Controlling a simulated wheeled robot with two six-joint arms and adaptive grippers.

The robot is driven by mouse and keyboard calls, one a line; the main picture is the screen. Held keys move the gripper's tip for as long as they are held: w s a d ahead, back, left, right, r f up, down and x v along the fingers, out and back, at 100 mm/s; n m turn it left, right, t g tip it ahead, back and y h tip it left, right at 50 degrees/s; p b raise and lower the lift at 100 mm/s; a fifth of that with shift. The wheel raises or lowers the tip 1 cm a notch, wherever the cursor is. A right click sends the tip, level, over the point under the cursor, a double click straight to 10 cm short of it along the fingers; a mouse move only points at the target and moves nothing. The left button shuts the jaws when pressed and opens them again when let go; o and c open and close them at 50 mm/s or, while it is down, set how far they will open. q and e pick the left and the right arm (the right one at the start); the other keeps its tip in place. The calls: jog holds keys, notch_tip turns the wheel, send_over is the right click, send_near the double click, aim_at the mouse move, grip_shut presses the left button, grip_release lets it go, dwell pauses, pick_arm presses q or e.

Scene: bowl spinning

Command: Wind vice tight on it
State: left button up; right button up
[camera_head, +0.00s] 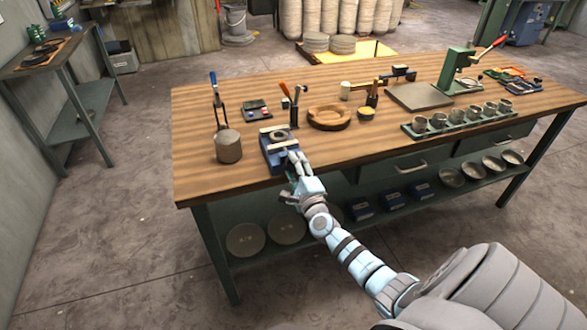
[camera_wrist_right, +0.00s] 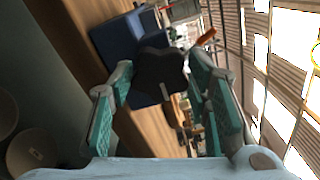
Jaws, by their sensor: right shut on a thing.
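The blue vice (camera_head: 268,150) stands at the front edge of the wooden workbench, left of centre. It has pale metal jaws on top; whether a piece sits between them is too small to tell. In the right wrist view the vice's blue body (camera_wrist_right: 118,38) lies beyond the fingers. My right gripper (camera_head: 296,162) reaches the near side of the vice. In the wrist view its teal-padded fingers (camera_wrist_right: 162,76) are around a black lobed knob (camera_wrist_right: 160,68) on the vice's near end, shut on it. My left gripper is not in view.
On the workbench (camera_head: 200,185), a grey cylinder with a tall handle (camera_head: 228,146) stands left of the vice. An orange-handled tool (camera_head: 285,90) and a round wooden dish (camera_head: 329,117) stand behind it. A green rack of cups (camera_head: 460,122) is to the right. The front-left bench top is clear.

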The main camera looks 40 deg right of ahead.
jog(key=m+b, duration=0.1)
jog(key=m, duration=0.5)
jog(key=shift+f, duration=0.15)
jog(key=m+b, duration=0.1)
jog(key=m, duration=0.5)
jog(key=shift+m, duration=0.4)
jog(key=m+b, duration=0.1)
jog(key=m, duration=0.5)
jog(key=shift+b, duration=0.4)
jog(key=m+b, duration=0.2)
jog(key=m, duration=0.4)
jog(key=shift+m, duration=0.4)
jog(key=o, duration=1.2)
jog(key=shift+c, duration=0.2)
